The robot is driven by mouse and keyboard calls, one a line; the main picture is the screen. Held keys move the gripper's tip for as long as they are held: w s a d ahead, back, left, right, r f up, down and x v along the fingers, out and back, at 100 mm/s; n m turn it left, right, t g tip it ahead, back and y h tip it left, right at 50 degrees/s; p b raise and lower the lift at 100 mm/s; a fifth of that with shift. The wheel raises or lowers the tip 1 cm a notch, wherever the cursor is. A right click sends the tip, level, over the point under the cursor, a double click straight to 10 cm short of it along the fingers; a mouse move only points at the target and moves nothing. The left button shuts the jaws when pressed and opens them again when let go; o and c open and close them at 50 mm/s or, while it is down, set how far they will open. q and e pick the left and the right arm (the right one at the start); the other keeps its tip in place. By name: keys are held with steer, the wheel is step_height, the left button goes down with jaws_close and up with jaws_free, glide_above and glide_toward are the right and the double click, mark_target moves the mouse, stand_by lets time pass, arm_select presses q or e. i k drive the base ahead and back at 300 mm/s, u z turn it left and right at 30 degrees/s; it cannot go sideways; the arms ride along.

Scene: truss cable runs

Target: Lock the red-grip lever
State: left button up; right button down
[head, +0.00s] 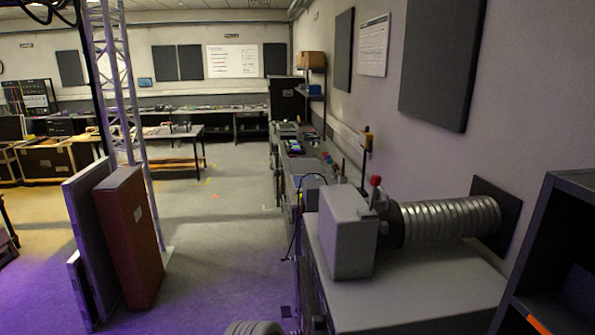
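The red-grip lever (375,181) is on the right side of the view. Its small red grip stands up at the joint between a grey box (346,232) and a ribbed silver duct (452,219). The lever's lower part is small and partly hidden behind the box and a dark collar (390,226), so I cannot tell whether it is locked. Neither of my grippers shows in the head view.
The box sits on a grey bench (420,290) along the right wall. A dark shelf unit (555,260) stands at the right edge. A red-brown case (130,238) and a metal truss (122,100) stand at left. The floor (215,220) between is mostly clear.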

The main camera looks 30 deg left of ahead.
mark_target(376, 180)
steer(key=u, duration=1.1)
steer(key=i, duration=0.5)
